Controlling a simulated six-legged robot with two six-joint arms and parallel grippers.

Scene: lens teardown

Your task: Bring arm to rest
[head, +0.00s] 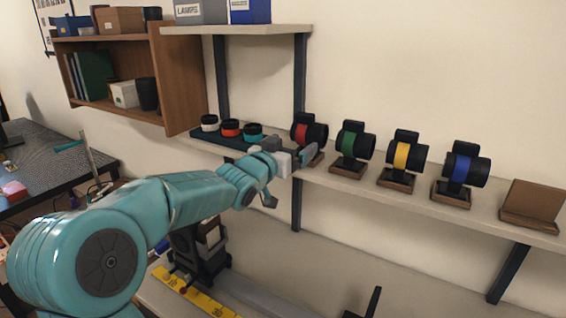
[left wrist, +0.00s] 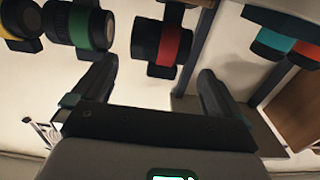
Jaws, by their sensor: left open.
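My left arm reaches in from the left in the head view. Its gripper (head: 290,176) is open in front of the wall shelf, close to the red-banded lens (head: 312,132). In the left wrist view the two fingers of the gripper (left wrist: 155,78) stand wide apart with nothing between them. The red-banded lens (left wrist: 161,45) appears beyond them, apart from both fingers. My right gripper is in neither view.
The shelf (head: 400,200) also holds green (head: 353,145), yellow (head: 402,155) and blue-banded (head: 461,170) lenses on stands. A dark tray (head: 205,138) holds three ringed parts. A brown empty stand (head: 532,203) is far right. A bench with a yellow strip (head: 190,295) lies below.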

